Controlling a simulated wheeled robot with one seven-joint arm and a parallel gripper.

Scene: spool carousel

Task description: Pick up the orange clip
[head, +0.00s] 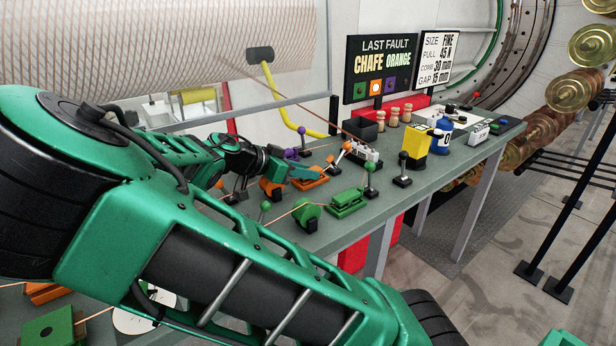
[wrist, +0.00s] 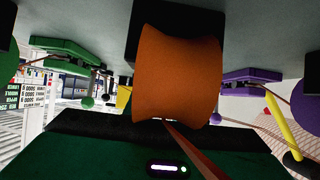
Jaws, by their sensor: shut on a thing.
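The orange clip (head: 312,181) is on the left part of the grey-green bench in the head view, at the tips of my gripper (head: 304,173). My gripper reaches in from the left, shut on the clip. I cannot tell whether the clip is touching the bench or raised. In the wrist view, a large orange body (wrist: 178,70) with inward-curved sides fills the middle and hides the fingertips. I cannot tell whether it is the clip or the orange guide (head: 270,189) beside it.
A green clip (head: 347,203) and a green guide (head: 307,214) stand in front on the bench (head: 430,180). A purple-knobbed post (head: 302,139), levers and a yellow box (head: 416,142) are close by. A thin orange strand (head: 285,213) runs through the green guide.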

